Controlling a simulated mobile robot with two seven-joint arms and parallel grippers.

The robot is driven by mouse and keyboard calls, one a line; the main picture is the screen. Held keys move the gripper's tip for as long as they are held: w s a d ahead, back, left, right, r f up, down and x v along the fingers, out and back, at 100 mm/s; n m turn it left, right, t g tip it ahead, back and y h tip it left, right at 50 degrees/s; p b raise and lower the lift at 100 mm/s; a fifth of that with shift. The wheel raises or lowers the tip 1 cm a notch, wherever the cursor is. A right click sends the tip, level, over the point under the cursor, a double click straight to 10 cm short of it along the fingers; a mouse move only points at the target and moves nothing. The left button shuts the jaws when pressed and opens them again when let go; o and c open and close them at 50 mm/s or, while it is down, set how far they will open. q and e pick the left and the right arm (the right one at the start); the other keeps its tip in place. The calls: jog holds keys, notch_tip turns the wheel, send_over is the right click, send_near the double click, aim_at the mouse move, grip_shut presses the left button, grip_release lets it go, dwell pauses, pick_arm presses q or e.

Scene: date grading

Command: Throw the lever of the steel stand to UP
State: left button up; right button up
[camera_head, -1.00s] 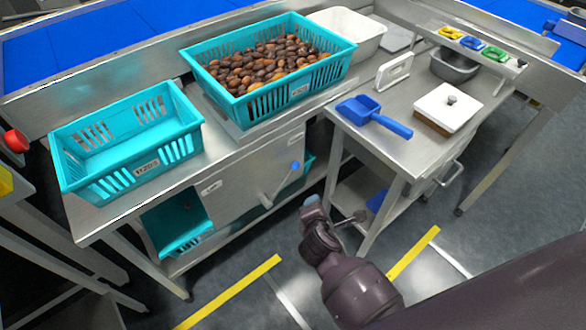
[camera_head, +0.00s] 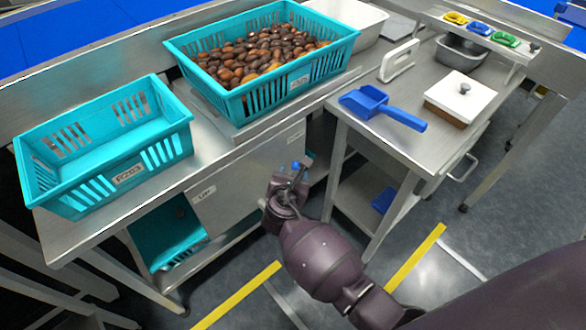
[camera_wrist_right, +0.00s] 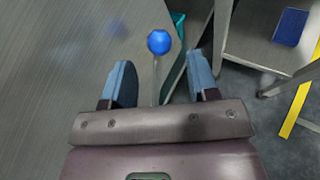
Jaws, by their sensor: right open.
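The steel stand (camera_head: 232,196) has a lever on its front panel, with a blue ball knob (camera_head: 296,165) on a thin metal rod. The knob shows clearly in the right wrist view (camera_wrist_right: 159,41), with the rod (camera_wrist_right: 156,82) running down between the fingers. My right gripper (camera_head: 287,180) is at the panel, around the lever. In the wrist view its two blue-grey fingers (camera_wrist_right: 160,82) are apart, one on each side of the rod, with gaps. The lever's base is hidden by my gripper in the head view. My left gripper is not in view.
An empty teal crate (camera_head: 108,178) and a date-filled teal crate (camera_head: 246,105) stand on top. A small label (camera_head: 203,193) is left on the panel. The side table (camera_head: 400,155) at right holds a blue scoop (camera_head: 382,107) and white-lidded box (camera_head: 461,96); its leg is close to my gripper.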

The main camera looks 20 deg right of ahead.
aim_at(295, 168)
jog(key=shift+b+x, duration=0.4)
jog(key=shift+x, duration=1.35)
grip_shut()
